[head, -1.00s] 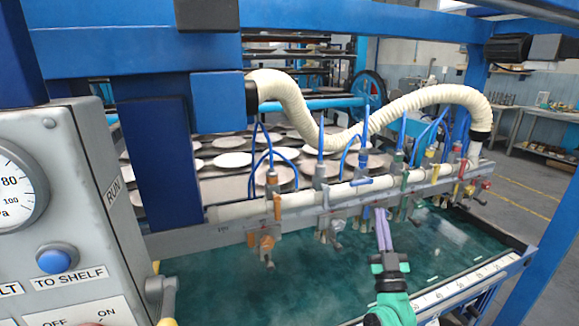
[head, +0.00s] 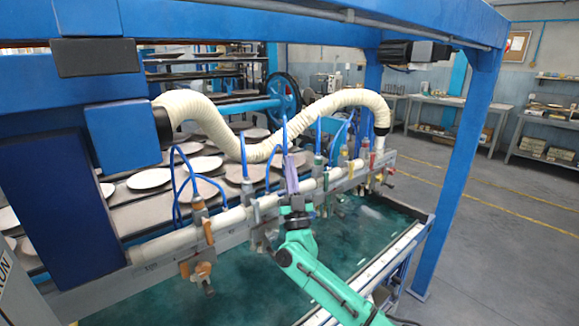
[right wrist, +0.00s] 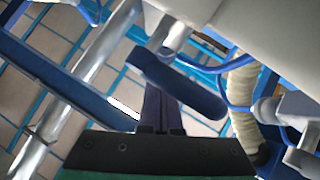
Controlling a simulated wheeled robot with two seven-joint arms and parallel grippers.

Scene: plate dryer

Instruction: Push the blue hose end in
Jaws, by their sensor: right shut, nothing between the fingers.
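Several thin blue hoses (head: 244,155) rise from fittings along a white manifold pipe. One blue hose (head: 285,134) stands just behind my right gripper (head: 291,158); I cannot tell which hose end is loose. My right gripper has its purple fingers together and upright, empty, at the middle of the manifold. In the right wrist view the dark fingers (right wrist: 155,106) reach up to a blue rounded bar (right wrist: 180,86), which hides their tips. I cannot tell whether they touch it. A curved blue hose (right wrist: 213,68) shows right of the bar. My left gripper is out of view.
The manifold pipe (head: 167,246) runs across the tank (head: 250,290) of green water. A ribbed cream hose (head: 215,118) arches above it. Plates (head: 150,180) lie on racks behind. A blue post (head: 455,175) stands at the right; open floor lies beyond it.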

